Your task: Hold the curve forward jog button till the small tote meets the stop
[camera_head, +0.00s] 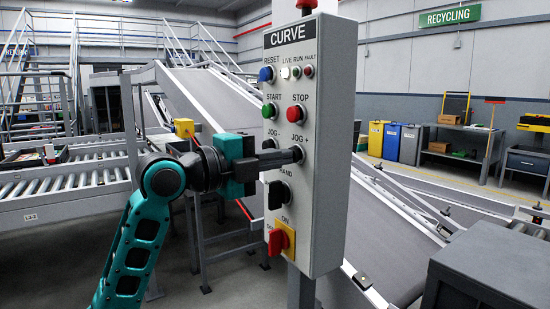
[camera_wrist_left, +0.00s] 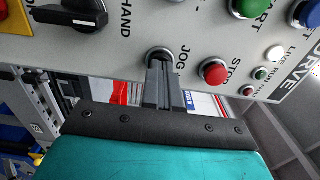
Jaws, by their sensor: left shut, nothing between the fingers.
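The CURVE control panel (camera_head: 330,110) stands upright in front of me. My left gripper (camera_head: 296,155) is shut and empty, with its tips at the JOG+ button, just under that label. In the left wrist view the closed fingers (camera_wrist_left: 162,82) reach the dark round JOG button (camera_wrist_left: 159,57). The tips appear to touch it, but I cannot tell how far it is pressed. The JOG- button is partly hidden behind my gripper. I cannot make out the small tote or the stop for certain. My right gripper is not in view.
Close by on the panel are the red STOP button (camera_head: 296,114), green START button (camera_head: 269,110), black HAND selector (camera_head: 279,194) and red-yellow switch (camera_head: 281,240). A roller conveyor (camera_head: 70,180) lies left; a sloping grey belt (camera_head: 390,225) runs behind the panel.

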